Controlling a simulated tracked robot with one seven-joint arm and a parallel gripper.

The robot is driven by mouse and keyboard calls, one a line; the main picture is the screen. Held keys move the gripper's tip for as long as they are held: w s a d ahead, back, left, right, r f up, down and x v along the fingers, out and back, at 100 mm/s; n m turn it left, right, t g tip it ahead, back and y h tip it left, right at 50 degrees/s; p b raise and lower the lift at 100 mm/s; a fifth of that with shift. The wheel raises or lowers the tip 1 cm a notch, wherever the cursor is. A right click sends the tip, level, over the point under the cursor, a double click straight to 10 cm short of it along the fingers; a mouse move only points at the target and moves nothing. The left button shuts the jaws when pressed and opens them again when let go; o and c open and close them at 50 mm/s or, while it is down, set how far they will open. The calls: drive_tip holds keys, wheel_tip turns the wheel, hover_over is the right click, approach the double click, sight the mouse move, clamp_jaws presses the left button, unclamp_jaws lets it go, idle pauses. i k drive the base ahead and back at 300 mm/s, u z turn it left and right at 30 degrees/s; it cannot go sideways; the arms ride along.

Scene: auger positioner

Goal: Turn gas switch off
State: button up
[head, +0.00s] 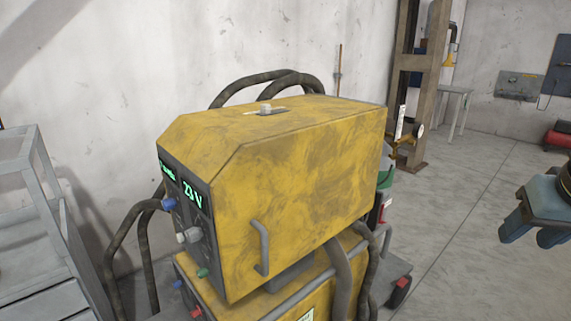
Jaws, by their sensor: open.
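A scuffed yellow welding machine (290,185) stands in the middle of the head view, its dark front panel facing left with a green "23 V" display (193,195). A small pale switch knob (265,108) stands on a plate on its top. A white knob (188,236), a blue knob (169,204) and a green one (203,272) are on the front. I cannot tell which is the gas switch; no label is readable. My blue-grey gripper (531,235) is at the right edge, open and empty, with its fingers pointing down, well apart from the machine.
Black hoses (262,80) loop behind the machine and beside its front. A grey metal rack (35,220) stands at the left. A green cylinder with a brass valve (405,140) is partly hidden behind the machine. Concrete floor (465,215) lies clear between machine and gripper.

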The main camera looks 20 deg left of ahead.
sight(202, 272)
drive_tip(key=z, duration=1.2)
drive_tip(key=i, duration=0.1)
drive_tip(key=u, duration=2.9)
drive_tip(key=k, duration=0.45)
drive_tip(key=u, duration=0.2)
drive_tip(key=i, duration=0.45)
drive_tip(key=u, duration=0.6)
